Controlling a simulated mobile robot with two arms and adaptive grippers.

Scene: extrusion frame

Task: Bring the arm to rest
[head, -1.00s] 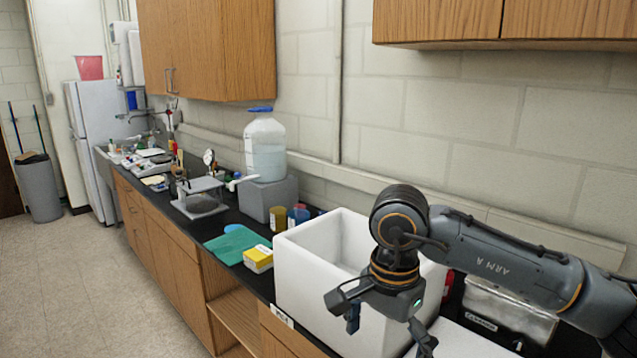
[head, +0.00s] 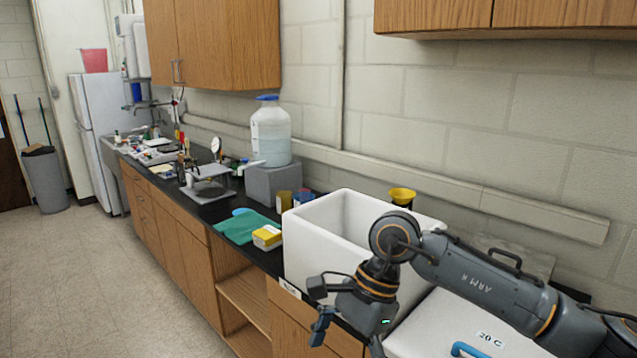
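My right arm (head: 480,283) comes in from the right, bent at the elbow in front of the white box (head: 300,262). My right gripper (head: 348,340) hangs at the bottom of the picture, in front of the box's near side. Its fingers are spread apart and nothing shows between them, though the lower tips are cut off by the picture's edge. My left gripper is not in view.
A white lid marked 20 C with a blue handle (head: 468,349) lies right of the box. A yellow funnel (head: 402,196) stands behind it. A green cloth (head: 245,227), a yellow carton (head: 267,238) and a large jug (head: 270,135) are farther left. The floor (head: 110,290) is clear.

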